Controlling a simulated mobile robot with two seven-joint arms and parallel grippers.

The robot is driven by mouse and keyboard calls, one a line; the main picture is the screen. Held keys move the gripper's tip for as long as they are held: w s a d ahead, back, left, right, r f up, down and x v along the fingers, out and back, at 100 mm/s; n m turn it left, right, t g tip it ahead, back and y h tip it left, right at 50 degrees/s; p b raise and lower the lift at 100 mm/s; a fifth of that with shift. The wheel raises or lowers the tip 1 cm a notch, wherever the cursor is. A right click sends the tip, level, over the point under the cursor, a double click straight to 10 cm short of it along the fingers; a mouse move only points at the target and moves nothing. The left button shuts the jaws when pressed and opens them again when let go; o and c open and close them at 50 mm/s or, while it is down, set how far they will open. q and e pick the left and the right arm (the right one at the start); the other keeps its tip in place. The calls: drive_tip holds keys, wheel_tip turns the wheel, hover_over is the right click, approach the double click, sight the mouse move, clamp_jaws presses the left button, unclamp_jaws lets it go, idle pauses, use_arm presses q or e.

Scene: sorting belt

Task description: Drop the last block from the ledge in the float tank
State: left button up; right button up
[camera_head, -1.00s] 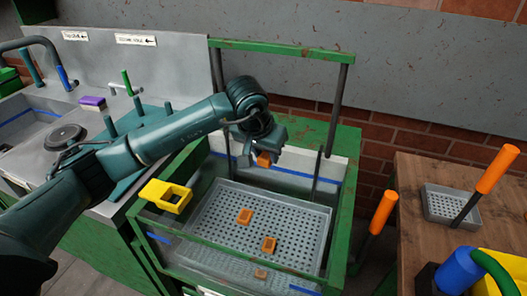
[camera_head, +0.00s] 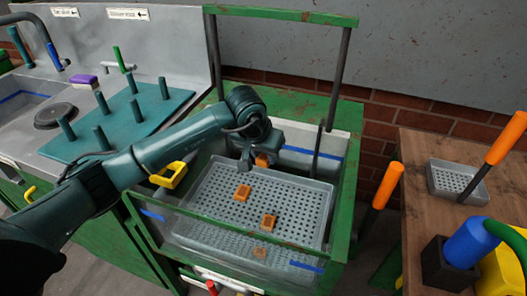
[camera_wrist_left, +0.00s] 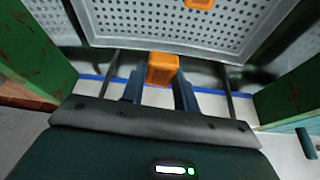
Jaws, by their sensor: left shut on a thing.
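My left gripper (camera_head: 256,160) is shut on a small orange block (camera_head: 263,160), over the back part of the float tank (camera_head: 338,215), inside its green frame. In the left wrist view the orange block (camera_wrist_left: 162,68) sits between the two fingers, near the edge of the perforated tray. The grey perforated tray (camera_head: 300,205) lies in the tank. Two other orange blocks (camera_head: 243,192) (camera_head: 269,221) are over it; a fainter orange patch shows through the front wall. My right gripper is not in view.
A yellow open frame (camera_head: 169,176) is at the tank's left rim, partly behind my arm. A teal peg board (camera_head: 125,120) is at left. A wooden table (camera_head: 415,180) with orange-handled tools is at right.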

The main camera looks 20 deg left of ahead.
use_arm(q)
drive_tip(key=o, duration=1)
drive_tip(key=v, duration=1.3)
drive_tip(key=shift+r+b, duration=0.15)
drive_tip(key=shift+b, duration=0.15)
